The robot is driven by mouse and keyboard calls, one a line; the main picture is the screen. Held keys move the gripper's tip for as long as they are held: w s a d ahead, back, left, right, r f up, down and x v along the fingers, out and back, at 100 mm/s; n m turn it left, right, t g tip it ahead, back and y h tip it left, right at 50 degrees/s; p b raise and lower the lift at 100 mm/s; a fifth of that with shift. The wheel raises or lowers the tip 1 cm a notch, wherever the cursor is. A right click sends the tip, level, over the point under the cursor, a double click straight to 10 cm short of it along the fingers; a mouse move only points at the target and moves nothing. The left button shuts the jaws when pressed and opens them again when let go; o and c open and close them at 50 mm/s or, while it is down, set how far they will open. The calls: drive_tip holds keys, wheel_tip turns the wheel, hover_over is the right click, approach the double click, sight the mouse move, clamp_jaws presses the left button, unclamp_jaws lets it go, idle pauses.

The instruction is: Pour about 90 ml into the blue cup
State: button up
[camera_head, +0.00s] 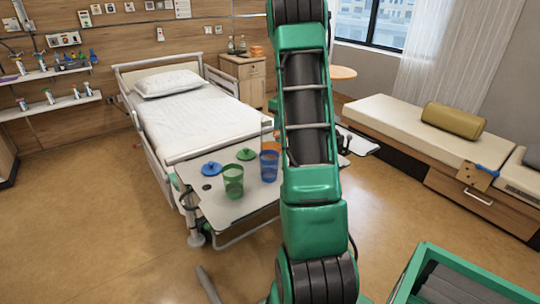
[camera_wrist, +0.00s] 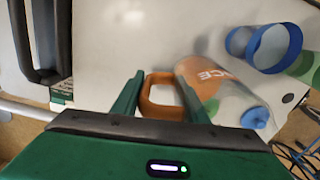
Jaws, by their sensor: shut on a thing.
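My gripper (camera_wrist: 160,88) is shut on the orange handle (camera_wrist: 161,112) of a clear pitcher (camera_wrist: 212,82) with white lettering. In the head view my arm hides the gripper and most of the pitcher; a strip of it (camera_head: 267,130) shows just behind and above the blue cup. The blue cup (camera_head: 269,166) stands upright on the overbed table (camera_head: 215,207). In the wrist view the blue cup (camera_wrist: 272,46) is to the right of the pitcher, apart from my fingers. I cannot tell the pitcher's tilt or the liquid level in either.
A green cup (camera_head: 233,180) stands left of the blue cup. A blue lid (camera_head: 211,169) and a green lid (camera_head: 246,154) lie on the table. The bed (camera_head: 195,105) is behind the table, and a couch (camera_head: 400,125) is to the right.

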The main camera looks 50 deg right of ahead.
drive_tip(key=shift+n, duration=0.3)
drive_tip(key=s+d, duration=0.2)
drive_tip(key=s+d+f, duration=0.1)
drive_tip(key=s, duration=0.2)
drive_tip(key=s+d, duration=0.2)
drive_tip(key=shift+s+d+f, duration=0.15)
drive_tip(key=shift+d+f, duration=0.2)
drive_tip(key=shift+f, duration=0.05)
drive_tip(key=shift+r, duration=0.1)
drive_tip(key=a+r+h+b, duration=0.1)
drive_tip(key=a+r+h, duration=0.6)
drive_tip(key=r+h, duration=0.4)
drive_tip(key=shift+w+g+h+b, duration=0.2)
drive_tip(key=shift+g+h+b, duration=0.2)
drive_tip(key=shift+h, duration=1.1)
drive_tip(key=shift+a+r+h+b, duration=0.3)
drive_tip(key=shift+a+r+b, duration=0.1)
drive_tip(key=shift+b, duration=0.1)
drive_tip(key=shift+a+r+h+b, duration=0.55)
drive_tip(key=shift+a+h, duration=0.05)
drive_tip(key=shift+a, duration=0.3)
